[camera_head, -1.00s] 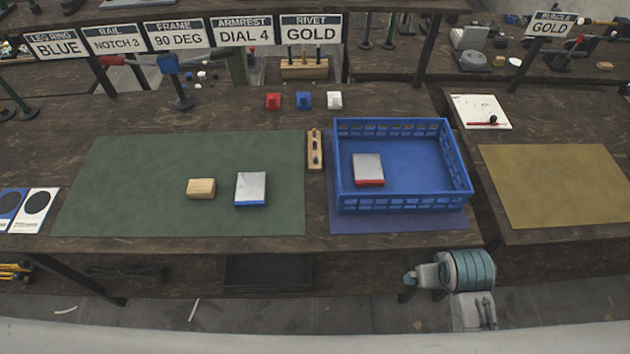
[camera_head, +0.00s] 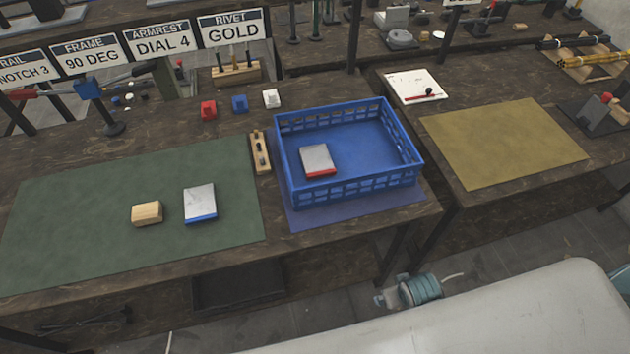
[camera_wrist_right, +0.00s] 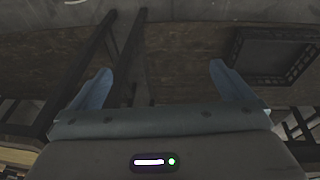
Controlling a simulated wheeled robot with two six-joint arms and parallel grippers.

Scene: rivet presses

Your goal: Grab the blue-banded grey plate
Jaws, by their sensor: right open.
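The blue-banded grey plate (camera_head: 200,202) lies on the green mat (camera_head: 90,225) in the head view, right of a wooden block (camera_head: 147,213). Its blue band is on the edge facing me. A similar grey plate with a red band (camera_head: 318,159) lies inside the blue crate (camera_head: 405,187). My right gripper (camera_wrist_right: 158,85) shows in the right wrist view, its two pale blue fingers spread wide with nothing between them. It is away from the plate, which that view does not show. My left gripper is not in view.
A wooden holder (camera_head: 260,152) stands between mat and crate. Small red (camera_head: 208,110), blue (camera_head: 240,104) and white (camera_head: 271,98) blocks sit behind. A gap separates this table from the right one with a yellow mat (camera_head: 505,142). Most of the green mat is clear.

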